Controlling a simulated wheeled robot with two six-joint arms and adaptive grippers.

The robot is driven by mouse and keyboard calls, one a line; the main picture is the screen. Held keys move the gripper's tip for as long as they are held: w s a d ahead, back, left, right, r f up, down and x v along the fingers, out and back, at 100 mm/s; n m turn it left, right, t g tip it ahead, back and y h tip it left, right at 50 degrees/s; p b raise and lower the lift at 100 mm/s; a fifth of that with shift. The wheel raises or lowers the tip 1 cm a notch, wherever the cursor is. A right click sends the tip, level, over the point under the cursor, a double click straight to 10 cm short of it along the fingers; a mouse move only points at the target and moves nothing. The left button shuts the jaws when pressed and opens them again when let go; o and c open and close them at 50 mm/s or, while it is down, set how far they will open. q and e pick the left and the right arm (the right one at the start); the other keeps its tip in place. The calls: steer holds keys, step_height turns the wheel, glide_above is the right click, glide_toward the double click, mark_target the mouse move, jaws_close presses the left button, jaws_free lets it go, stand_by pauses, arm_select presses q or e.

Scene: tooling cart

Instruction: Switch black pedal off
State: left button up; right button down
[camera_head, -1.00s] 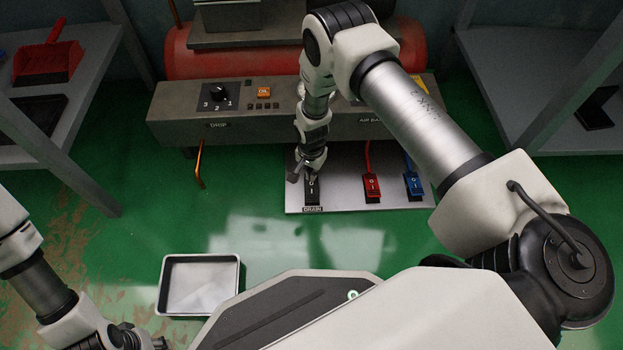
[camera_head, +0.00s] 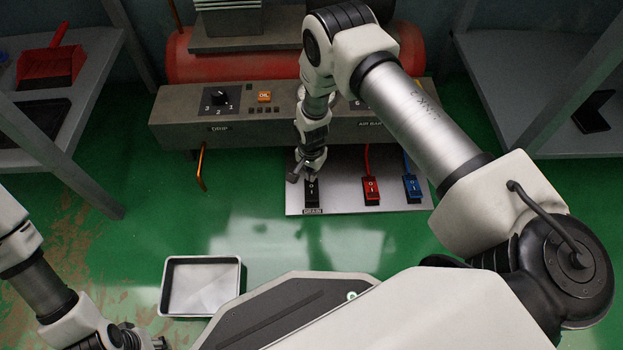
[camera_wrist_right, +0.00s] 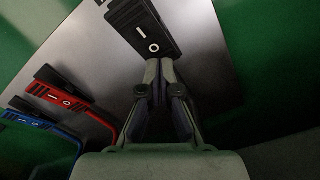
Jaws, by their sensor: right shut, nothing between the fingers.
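The black pedal (camera_head: 312,195) stands on a light grey plate (camera_head: 340,207), above a label reading DRAIN. It carries the marks O and I. My right gripper (camera_head: 311,177) is shut and empty, with its fingertips at the far end of the black pedal. In the right wrist view the black pedal (camera_wrist_right: 145,27) is at the top, and the shut fingertips (camera_wrist_right: 158,64) are right by its O end. I cannot tell whether they touch it. My left gripper (camera_head: 158,343) is at the bottom left edge, mostly cut off, and its jaws cannot be made out.
A red pedal (camera_head: 371,191) and a blue pedal (camera_head: 412,188) stand to the right on the same plate. A grey panel with a dial (camera_head: 219,95) and orange OIL button (camera_head: 264,97) is behind. An empty metal tray (camera_head: 201,287) lies on the green floor. Shelves flank both sides.

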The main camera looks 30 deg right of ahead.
step_height(320, 180, up, 5)
steer(key=p, duration=0.3)
steer(key=shift+f+p, duration=0.15)
steer(key=shift+p, duration=0.15)
